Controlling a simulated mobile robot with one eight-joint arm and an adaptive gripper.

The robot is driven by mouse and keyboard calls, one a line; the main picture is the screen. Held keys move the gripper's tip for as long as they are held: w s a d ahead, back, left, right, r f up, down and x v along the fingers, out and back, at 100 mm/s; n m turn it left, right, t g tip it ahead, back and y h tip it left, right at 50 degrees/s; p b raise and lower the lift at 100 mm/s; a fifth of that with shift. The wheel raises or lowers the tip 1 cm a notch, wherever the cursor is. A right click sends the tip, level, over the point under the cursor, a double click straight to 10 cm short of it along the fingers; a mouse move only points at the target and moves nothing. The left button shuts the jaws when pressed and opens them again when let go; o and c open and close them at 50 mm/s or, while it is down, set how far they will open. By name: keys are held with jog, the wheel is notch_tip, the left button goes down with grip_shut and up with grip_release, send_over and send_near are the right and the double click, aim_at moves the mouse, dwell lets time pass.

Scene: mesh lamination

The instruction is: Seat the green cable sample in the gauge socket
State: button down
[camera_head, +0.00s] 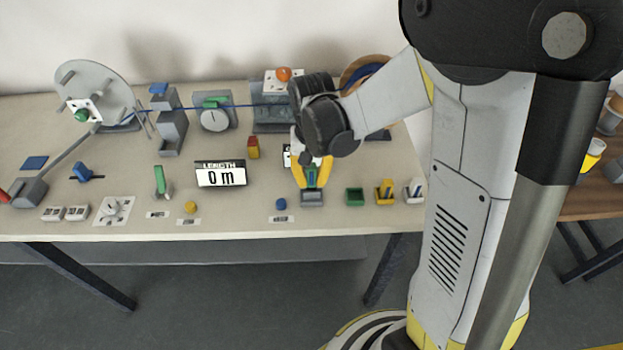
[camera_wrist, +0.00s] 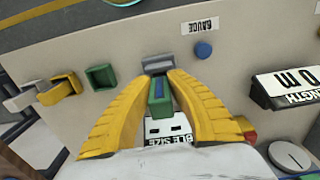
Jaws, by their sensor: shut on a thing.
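My gripper (camera_head: 314,172) has yellow fingers and is shut on the green cable sample (camera_head: 311,178), a green block with a blue strip. In the wrist view, the sample (camera_wrist: 160,102) stands between the fingertips (camera_wrist: 158,80). The grey gauge socket (camera_head: 312,199) is at the table's front part, directly beneath the gripper. In the wrist view, the socket (camera_wrist: 158,62) is just beyond the fingertips, and the sample's far end meets its edge in the picture. I cannot tell whether the sample touches the socket or is inside it.
An empty green holder (camera_head: 355,197), a yellow holder (camera_head: 384,193) and a white holder (camera_head: 413,192) stand right of the socket. A blue button (camera_head: 281,204) is to its left, by the GAUGE label (camera_wrist: 199,27). The length display (camera_head: 220,174) reads 0 m. A CABLE SIZE panel (camera_wrist: 168,130) stands behind.

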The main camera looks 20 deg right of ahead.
aim_at(312, 169)
jog(key=shift+f+b, duration=0.95)
jog(key=shift+f, duration=0.15)
dwell(0.5)
jog(key=c, duration=1.3)
grip_release()
jog(key=shift+r, duration=0.1)
notch_tip(312, 169, up, 12)
